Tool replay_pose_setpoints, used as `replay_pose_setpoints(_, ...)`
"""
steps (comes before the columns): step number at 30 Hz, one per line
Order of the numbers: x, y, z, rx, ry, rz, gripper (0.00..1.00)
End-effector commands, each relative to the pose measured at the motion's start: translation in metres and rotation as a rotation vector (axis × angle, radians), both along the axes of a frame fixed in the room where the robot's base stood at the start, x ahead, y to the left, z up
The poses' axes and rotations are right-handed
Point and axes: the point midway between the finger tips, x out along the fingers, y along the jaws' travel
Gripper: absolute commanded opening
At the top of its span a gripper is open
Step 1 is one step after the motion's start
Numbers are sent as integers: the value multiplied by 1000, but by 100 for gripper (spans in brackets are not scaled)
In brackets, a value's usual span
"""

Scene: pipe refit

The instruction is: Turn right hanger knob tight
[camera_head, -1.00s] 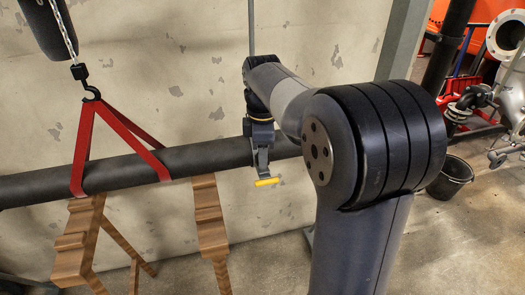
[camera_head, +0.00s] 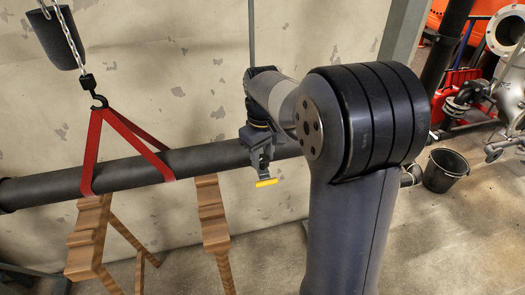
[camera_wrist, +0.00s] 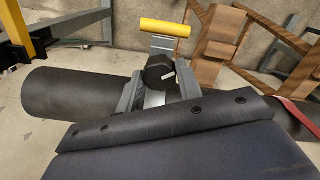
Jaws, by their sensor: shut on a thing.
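The hanger knob (camera_wrist: 158,72) is a dark, faceted knob with a pale mark, seen in the wrist view at the pipe. My gripper (camera_wrist: 158,88) has one grey finger on each side of it and is shut on it. A yellow bar (camera_wrist: 165,27) on a grey bracket shows just beyond the knob. In the head view my gripper (camera_head: 262,163) is at the dark pipe (camera_head: 215,157), with the yellow bar (camera_head: 267,183) just below. The knob itself is hidden there by my gripper and wrist.
A red sling (camera_head: 93,150) on a chain hook (camera_head: 97,99) goes round the pipe at left. Wooden stands (camera_head: 90,235) are below the pipe. A concrete wall (camera_head: 180,60) is close behind. A black bucket (camera_head: 446,172) stands on open floor at right.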

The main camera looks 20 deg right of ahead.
Motion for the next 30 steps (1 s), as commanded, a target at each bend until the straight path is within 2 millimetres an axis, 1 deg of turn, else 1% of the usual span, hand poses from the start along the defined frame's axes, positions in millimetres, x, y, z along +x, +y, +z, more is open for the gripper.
replay_pose_setpoints(1,0,0,2,0,0,-44,11)
replay_pose_setpoints(30,0,0,1,-1,0,-965,11)
